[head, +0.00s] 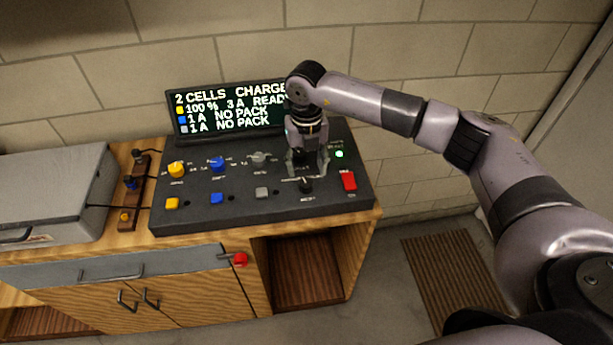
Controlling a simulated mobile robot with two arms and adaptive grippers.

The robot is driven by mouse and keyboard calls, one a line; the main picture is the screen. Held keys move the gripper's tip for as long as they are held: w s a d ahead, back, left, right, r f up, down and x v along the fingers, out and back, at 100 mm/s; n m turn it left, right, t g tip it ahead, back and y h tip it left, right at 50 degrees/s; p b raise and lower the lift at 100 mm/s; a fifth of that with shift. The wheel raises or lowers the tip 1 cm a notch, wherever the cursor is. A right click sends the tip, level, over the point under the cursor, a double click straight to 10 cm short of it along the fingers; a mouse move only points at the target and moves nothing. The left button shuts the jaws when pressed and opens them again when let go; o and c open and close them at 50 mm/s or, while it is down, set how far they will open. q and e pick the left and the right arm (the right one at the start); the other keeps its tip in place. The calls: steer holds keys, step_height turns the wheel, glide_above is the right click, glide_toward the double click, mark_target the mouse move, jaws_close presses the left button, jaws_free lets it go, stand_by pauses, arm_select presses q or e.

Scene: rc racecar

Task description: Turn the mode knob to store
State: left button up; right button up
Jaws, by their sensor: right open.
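The dark charger console (236,218) stands on the wooden cabinet. My right gripper (307,170) is open, pointing down above and slightly behind this knob. The fingers appear apart on either side, but I cannot tell whether they touch it. The display (228,108) reads "2 CELLS CHARGE", partly hidden by my right arm. My left gripper is out of view.
Near the knob are a red switch (349,181), a grey button (262,193) and a grey knob (259,158). Yellow (176,169) and blue (217,163) knobs sit further left. A grey case (50,185) stands at the left. The brick wall is behind.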

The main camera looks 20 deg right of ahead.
mark_target(306, 183)
step_height(306, 183, down, 7)
steer(key=shift+r+p, duration=0.15)
steer(key=shift+p, duration=0.6)
steer(key=c, duration=1.1)
steer(key=shift+c, duration=0.2)
